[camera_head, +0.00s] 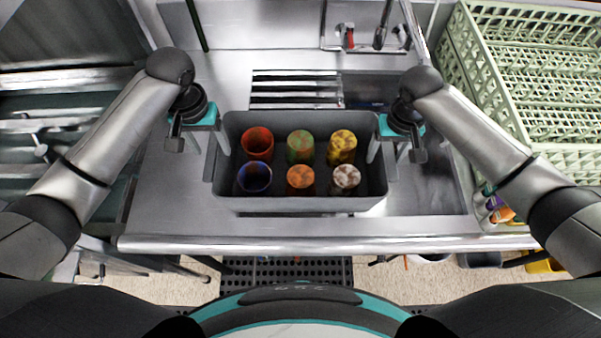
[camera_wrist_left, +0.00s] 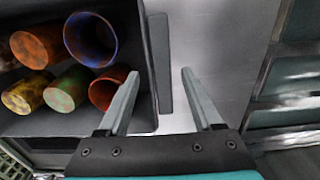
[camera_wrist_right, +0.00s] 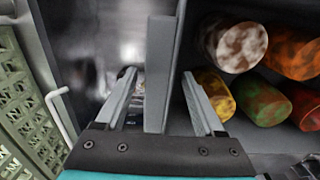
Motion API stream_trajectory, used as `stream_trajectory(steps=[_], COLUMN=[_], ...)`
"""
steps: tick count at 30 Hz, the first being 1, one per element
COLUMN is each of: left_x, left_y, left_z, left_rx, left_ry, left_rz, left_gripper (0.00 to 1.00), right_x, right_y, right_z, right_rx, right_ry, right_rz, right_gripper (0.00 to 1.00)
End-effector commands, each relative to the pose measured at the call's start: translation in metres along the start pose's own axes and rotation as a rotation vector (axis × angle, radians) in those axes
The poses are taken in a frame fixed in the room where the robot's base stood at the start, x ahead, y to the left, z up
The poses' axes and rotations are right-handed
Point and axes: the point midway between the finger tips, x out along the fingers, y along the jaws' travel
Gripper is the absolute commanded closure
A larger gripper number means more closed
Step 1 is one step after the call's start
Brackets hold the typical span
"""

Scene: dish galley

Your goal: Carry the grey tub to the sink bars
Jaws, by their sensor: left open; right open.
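The grey tub (camera_head: 300,204) stands upright in the middle of the head view, with several coloured cups inside. The sink bars (camera_head: 296,88) are dark slats just behind it. My left gripper (camera_head: 207,143) is open at the tub's left end. In the left wrist view the tub's grey end flange (camera_wrist_left: 163,62) lies between the fingers, one finger over the tub's inside. My right gripper (camera_head: 389,152) is open at the right end. In the right wrist view the flange there (camera_wrist_right: 159,75) stands between the spread fingers. Whether any finger touches the tub is unclear.
A pale green dish rack (camera_head: 530,80) stands at the right. A tap with a red part (camera_head: 348,38) is at the back behind the bars. The steel counter's front edge (camera_head: 320,243) runs before the tub. Bare steel lies left of the bars.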

Motion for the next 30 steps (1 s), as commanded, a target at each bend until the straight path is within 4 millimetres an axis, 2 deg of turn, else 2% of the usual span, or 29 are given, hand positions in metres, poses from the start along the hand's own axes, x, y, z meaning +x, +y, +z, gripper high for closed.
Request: stream_trajectory(steps=[4, 7, 18, 24, 30], left_x=[-0.005, -0.019, -0.100, -0.116, -0.120], left_y=[0.000, 0.000, 0.000, -0.001, 0.000], left_z=[0.000, -0.001, -0.001, -0.001, 0.000], left_rx=[0.000, 0.000, 0.000, 0.001, 0.000], left_ry=[0.000, 0.003, 0.006, 0.003, 0.000], left_rz=[-0.001, -0.001, 0.000, -0.002, -0.001], left_gripper=[0.33, 0.33, 0.33, 0.33, 0.33], right_x=[0.000, 0.000, 0.000, 0.000, -0.009], right_y=[0.000, 0.000, 0.000, 0.000, 0.000], right_z=[0.000, 0.000, 0.000, 0.000, -0.001], right_rx=[0.000, 0.000, 0.000, 0.000, 0.000], right_ry=[0.001, 0.001, 0.001, 0.001, 0.003], right_rz=[0.000, 0.000, 0.000, 0.000, -0.001], right_gripper=[0.30, 0.30, 0.30, 0.30, 0.30])
